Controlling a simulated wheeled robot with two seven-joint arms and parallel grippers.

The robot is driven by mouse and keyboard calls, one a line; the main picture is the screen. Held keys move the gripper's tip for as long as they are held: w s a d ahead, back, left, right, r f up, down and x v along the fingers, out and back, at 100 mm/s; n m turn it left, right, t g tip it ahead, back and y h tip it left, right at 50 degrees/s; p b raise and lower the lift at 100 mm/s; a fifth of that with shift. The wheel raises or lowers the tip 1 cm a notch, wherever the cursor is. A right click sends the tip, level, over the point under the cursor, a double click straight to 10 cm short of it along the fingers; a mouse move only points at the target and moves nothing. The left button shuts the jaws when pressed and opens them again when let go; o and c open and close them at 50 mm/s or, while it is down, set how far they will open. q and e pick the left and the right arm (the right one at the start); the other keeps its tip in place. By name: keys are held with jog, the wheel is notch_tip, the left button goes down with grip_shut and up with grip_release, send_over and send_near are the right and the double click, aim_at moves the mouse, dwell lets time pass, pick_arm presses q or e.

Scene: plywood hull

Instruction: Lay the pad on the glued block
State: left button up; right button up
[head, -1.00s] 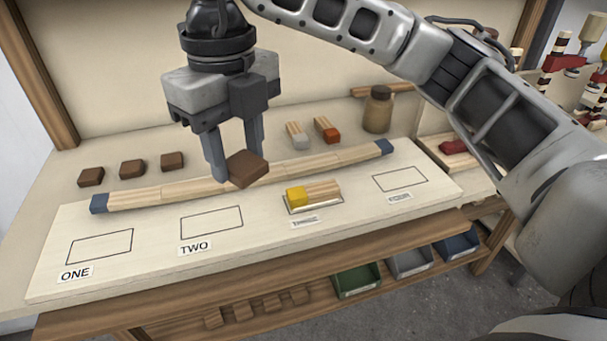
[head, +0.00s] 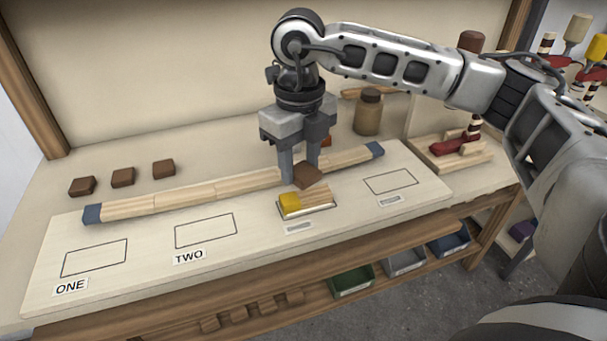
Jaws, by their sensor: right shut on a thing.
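My right gripper (head: 299,172) is shut on a brown pad (head: 308,176). It holds the pad tilted, over the back edge of a wooden block (head: 318,194); I cannot tell how large the gap between them is. The block has a yellow left end (head: 289,202) and lies in the third outlined place on the pale board (head: 140,248). Which part of the block carries glue I cannot tell for sure. My left gripper is not in view.
Several more brown pads (head: 123,177) lie at the back left. A long wooden strip (head: 185,195) with blue ends lies along the board behind the outlined places. A brown jar (head: 368,113) and a red clamp-like tool (head: 455,144) stand at the back right. Places ONE and TWO are empty.

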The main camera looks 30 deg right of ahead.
aim_at(303, 166)
jog(key=f, duration=0.1)
jog(key=d+f, duration=0.1)
jog(key=f, duration=0.1)
jog(key=shift+w+f+p, duration=0.1)
jog(key=shift+f+p, duration=0.05)
jog(key=shift+p, duration=0.15)
jog(key=shift+f, duration=0.35)
jog(key=shift+f, duration=0.15)
jog(key=o, duration=1)
jog(key=shift+a, duration=0.1)
jog(key=shift+c, duration=0.2)
notch_tip(303, 166, up, 12)
jog(key=shift+r, duration=0.2)
